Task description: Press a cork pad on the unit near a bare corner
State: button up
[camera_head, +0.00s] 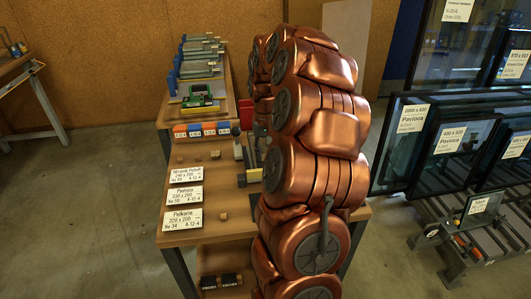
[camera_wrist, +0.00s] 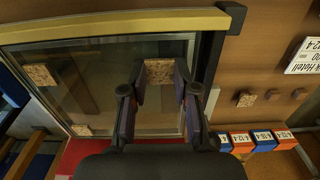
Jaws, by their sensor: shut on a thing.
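In the wrist view the glass unit (camera_wrist: 110,103) lies flat with a pale edge. Cork pads sit on it near its left side: one higher up (camera_wrist: 42,75) and one at the lower left (camera_wrist: 82,130). My gripper (camera_wrist: 160,85) is shut on a third cork pad (camera_wrist: 158,70), over the right part of the glass, below the upper right corner. I cannot tell whether this pad touches the glass. No pad shows at the lower right, which my gripper partly covers. In the head view my arm hides the gripper and most of the unit.
A yellow bar (camera_wrist: 110,25) runs along the unit's top edge, with a black bracket (camera_wrist: 224,50) at the right. Loose cork pieces (camera_wrist: 247,99) lie on the bench (camera_head: 218,192). Orange and blue boxes (camera_head: 202,131) and labels (camera_head: 183,196) lie nearby. Glass racks (camera_head: 440,145) stand right.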

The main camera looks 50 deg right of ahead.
jog(key=o, duration=0.7)
jog(key=shift+o, duration=0.2)
notch_tip(320, 180, up, 12)
dwell(0.5)
